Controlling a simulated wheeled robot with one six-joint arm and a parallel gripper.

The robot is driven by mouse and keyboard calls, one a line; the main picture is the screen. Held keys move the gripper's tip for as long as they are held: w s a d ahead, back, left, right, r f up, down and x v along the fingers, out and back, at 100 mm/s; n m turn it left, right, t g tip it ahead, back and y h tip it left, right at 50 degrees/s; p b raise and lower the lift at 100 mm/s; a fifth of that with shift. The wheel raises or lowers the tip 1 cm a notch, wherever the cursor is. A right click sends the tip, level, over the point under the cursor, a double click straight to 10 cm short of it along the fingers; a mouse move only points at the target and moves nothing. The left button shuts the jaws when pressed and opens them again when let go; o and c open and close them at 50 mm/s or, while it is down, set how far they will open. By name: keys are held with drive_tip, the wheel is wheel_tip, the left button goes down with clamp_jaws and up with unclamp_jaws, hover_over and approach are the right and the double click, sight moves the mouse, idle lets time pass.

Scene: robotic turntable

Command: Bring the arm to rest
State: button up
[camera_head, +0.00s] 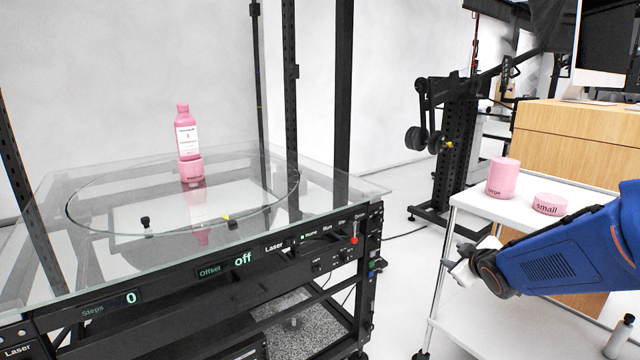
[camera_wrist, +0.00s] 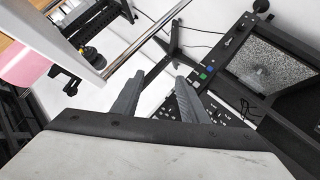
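My gripper (camera_head: 464,262) is at the right in the head view, at the end of my blue arm, near the left edge of the white cart (camera_head: 472,201). In the wrist view my gripper (camera_wrist: 158,85) has its two grey fingers apart with nothing between them. A pink bottle (camera_head: 186,134) with a white label stands on a pink cylinder (camera_head: 191,171) on the glass turntable (camera_head: 110,217). My gripper is well to the right of the turntable.
A pink "large" cylinder (camera_head: 502,178) and a pink "small" cylinder (camera_head: 549,205) stand on the cart top, close to my arm. The control panel (camera_head: 330,250) runs along the turntable's front. Bare floor (camera_head: 402,260) lies between turntable and cart.

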drive_tip(key=s+a+m+g, duration=0.2)
drive_tip(key=s, duration=0.9)
drive_tip(key=s+a+m+g, duration=0.3)
drive_tip(key=s, duration=0.9)
drive_tip(key=s+a+m+g, duration=0.2)
drive_tip(key=s+a, duration=0.1)
drive_tip(key=s, duration=0.8)
drive_tip(key=shift+s+m+g, duration=0.2)
drive_tip(key=shift+m+g, duration=0.1)
drive_tip(key=shift+m, duration=0.1)
